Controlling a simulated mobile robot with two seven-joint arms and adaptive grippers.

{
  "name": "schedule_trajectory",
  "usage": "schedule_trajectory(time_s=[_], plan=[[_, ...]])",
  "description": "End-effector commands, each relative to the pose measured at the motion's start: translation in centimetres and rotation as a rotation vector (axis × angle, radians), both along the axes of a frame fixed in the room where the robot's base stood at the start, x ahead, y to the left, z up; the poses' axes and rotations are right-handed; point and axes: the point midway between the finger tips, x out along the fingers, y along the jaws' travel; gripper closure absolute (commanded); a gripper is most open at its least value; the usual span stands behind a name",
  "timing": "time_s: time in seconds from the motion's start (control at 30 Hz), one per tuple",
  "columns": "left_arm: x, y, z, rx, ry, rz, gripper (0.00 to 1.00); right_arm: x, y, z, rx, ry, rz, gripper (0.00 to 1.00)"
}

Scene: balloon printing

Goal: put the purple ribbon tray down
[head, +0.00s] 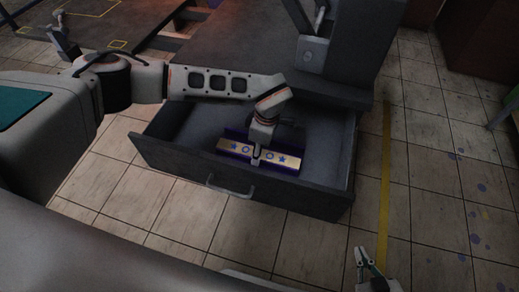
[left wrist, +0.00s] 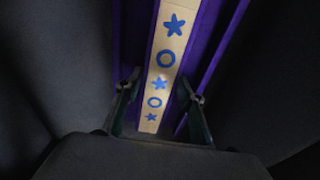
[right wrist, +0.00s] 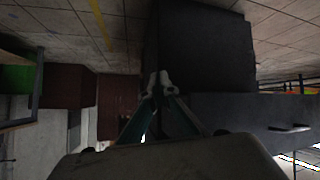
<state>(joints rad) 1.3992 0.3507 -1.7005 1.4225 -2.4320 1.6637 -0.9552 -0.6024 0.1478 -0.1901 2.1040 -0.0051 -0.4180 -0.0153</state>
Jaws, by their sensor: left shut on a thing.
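The purple ribbon tray (head: 233,148) is in the open drawer, inside its walls; I cannot tell whether it touches the drawer floor. It is purple with a tan strip bearing blue stars and circles. In the left wrist view the tray's strip (left wrist: 166,50) runs up between the fingers. My left gripper (head: 257,157) reaches down into the drawer and is shut on the tray; its fingers show in the left wrist view (left wrist: 162,88). My right gripper (head: 362,254) is outside the drawer at lower right, away from the tray; its fingertips (right wrist: 158,82) meet with nothing between them.
The grey drawer (head: 170,166) is pulled out from a dark cabinet and has a metal handle (head: 230,190) on its front. A dark upright block (head: 350,45) stands behind it. Tiled floor with a yellow line (head: 386,170) lies clear to the right.

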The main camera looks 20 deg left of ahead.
Motion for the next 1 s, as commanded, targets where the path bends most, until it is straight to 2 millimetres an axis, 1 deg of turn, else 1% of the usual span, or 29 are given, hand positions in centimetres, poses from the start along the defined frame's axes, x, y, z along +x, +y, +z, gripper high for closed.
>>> schedule_trajectory(time_s=[0.1, 0.27, 0.3, 0.33, 0.63, 0.73, 0.87, 1.0], plan=[[0.1, 0.0, 0.3, 0.0, -0.003, 0.0, 0.92, 0.4, 0.0, 0.3, -0.001, -0.009, 0.002, 1.0], [0.0, 0.0, -0.1, 0.0, -0.002, -0.001, 0.92, 0.3, 0.0, 0.1, -0.001, -0.005, 0.003, 1.0], [0.0, 0.0, -0.1, 0.001, -0.001, -0.001, 0.51, 0.3, 0.0, 0.1, -0.001, -0.005, 0.003, 1.0], [0.0, 0.0, -0.1, 0.001, -0.001, -0.001, 0.45, 0.3, 0.0, 0.1, -0.001, -0.004, 0.002, 1.0], [0.0, 0.0, -0.1, 0.0, -0.001, -0.001, 0.45, -0.2, 0.1, -0.2, 0.0, 0.005, 0.003, 1.0], [0.0, 0.0, 0.3, 0.0, -0.002, 0.0, 0.45, -0.5, 0.1, -0.3, 0.001, 0.01, 0.001, 1.0], [0.2, -0.2, 2.0, 0.001, -0.008, -0.002, 0.45, -0.4, 0.2, 0.1, 0.003, 0.008, -0.002, 1.0], [0.3, -0.5, 4.9, 0.001, -0.011, -0.002, 0.45, -0.3, 0.1, 0.3, 0.004, 0.007, -0.006, 1.0]])
